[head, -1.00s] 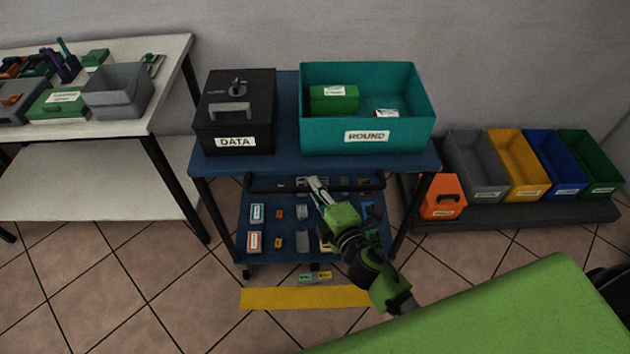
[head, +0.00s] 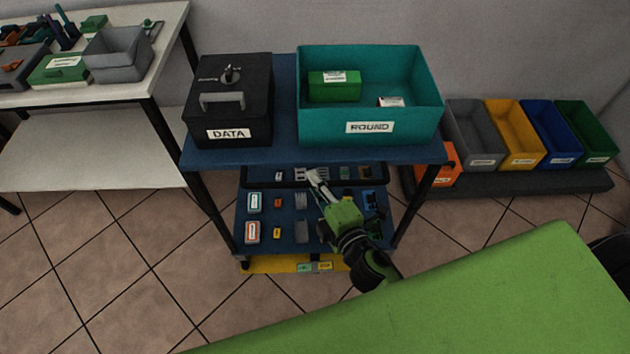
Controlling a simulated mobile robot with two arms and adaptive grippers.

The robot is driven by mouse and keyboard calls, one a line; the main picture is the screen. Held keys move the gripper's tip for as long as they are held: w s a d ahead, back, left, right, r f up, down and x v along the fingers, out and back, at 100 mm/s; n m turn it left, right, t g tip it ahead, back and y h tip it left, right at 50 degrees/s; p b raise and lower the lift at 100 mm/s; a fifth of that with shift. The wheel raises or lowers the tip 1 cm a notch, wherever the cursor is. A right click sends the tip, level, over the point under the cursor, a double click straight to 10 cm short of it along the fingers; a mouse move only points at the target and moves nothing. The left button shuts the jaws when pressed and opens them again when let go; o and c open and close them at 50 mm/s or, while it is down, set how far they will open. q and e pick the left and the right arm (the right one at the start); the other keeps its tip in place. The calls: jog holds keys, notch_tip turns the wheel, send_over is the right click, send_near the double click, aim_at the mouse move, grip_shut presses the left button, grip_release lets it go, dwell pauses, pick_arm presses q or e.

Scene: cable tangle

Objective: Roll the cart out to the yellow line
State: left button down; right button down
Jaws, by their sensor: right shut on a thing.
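The blue cart (head: 285,112) stands upright in the middle of the head view. A black handle bar (head: 268,184) runs across its front, below the top shelf. My right gripper (head: 314,178) is shut at the bar; the fingers hide the exact contact. The yellow line (head: 262,265) on the floor shows just under the cart's front lower edge, and the cart and my arm hide part of it. The black DATA box (head: 203,122) and teal ROUND bin (head: 422,125) sit on the top shelf. My left gripper is out of view.
A white table (head: 150,85) with trays stands close on the left. A dark low platform (head: 520,180) with several coloured bins and an orange box (head: 443,165) is on the right. Small items lie on the cart's lower shelf. The tiled floor front left is clear.

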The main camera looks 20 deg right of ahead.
jog(key=shift+f, duration=0.1)
jog(key=c, duration=2)
grip_release()
jog(key=shift+c, duration=0.2)
jog(key=shift+s, duration=0.1)
jog(key=v, duration=1.1)
jog(key=shift+s, duration=0.4)
